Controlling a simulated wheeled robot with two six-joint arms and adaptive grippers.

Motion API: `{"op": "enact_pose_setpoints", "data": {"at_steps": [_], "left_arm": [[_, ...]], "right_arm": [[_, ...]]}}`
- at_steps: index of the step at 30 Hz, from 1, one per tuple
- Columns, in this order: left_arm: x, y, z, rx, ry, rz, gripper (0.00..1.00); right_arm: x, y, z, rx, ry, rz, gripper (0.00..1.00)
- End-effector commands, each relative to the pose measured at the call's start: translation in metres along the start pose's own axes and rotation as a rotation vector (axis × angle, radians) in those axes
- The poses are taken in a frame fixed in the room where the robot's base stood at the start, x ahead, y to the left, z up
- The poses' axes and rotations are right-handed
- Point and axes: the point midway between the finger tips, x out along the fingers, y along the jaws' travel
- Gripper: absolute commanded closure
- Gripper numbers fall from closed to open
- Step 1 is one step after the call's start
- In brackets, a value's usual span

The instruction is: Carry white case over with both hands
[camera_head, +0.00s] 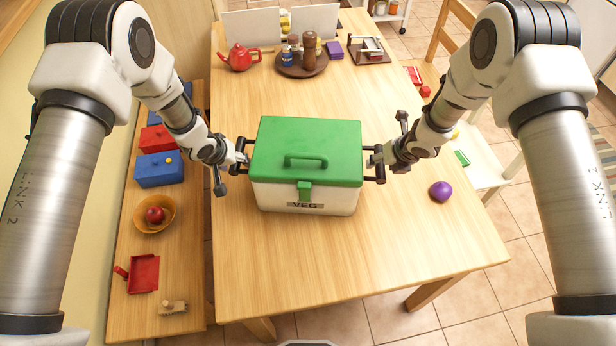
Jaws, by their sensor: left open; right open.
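The white case (330,199) has a green lid with a green handle and a front latch, and a label reading "VEG". It stands upright on the wooden table (270,270), near the middle. Dark side handles stick out at its left and right. My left gripper (241,158) is open at the left handle. My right gripper (375,160) is open at the right handle. I cannot tell whether the fingers touch the handles.
A purple round vegetable (440,191) lies on the table to the right. A bench (120,305) with boxes and a bowl runs along the left. The front table area is clear.

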Motion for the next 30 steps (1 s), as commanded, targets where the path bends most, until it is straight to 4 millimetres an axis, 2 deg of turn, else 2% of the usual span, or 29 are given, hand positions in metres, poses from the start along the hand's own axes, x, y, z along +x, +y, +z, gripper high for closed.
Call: {"op": "enact_pose_setpoints", "data": {"at_steps": [5,13,14,18,30], "left_arm": [[0.016,0.0,0.0,0.001,0.0,0.0,0.42],[0.018,0.0,0.0,0.0,0.0,0.0,0.42],[0.018,0.0,0.0,0.0,0.0,0.0,0.49],[0.018,0.0,0.0,0.0,0.0,0.0,0.99],[0.015,0.001,-0.002,-0.001,0.003,0.001,1.0]], "right_arm": [[0.016,0.0,0.0,0.0,0.0,0.0,0.42],[0.018,0.0,0.0,0.0,0.0,0.0,0.42],[0.018,0.0,0.0,0.0,0.0,0.0,0.49],[0.018,0.0,0.0,0.0,0.0,0.0,0.99],[0.015,0.001,0.001,-0.002,-0.001,0.001,1.0]]}}
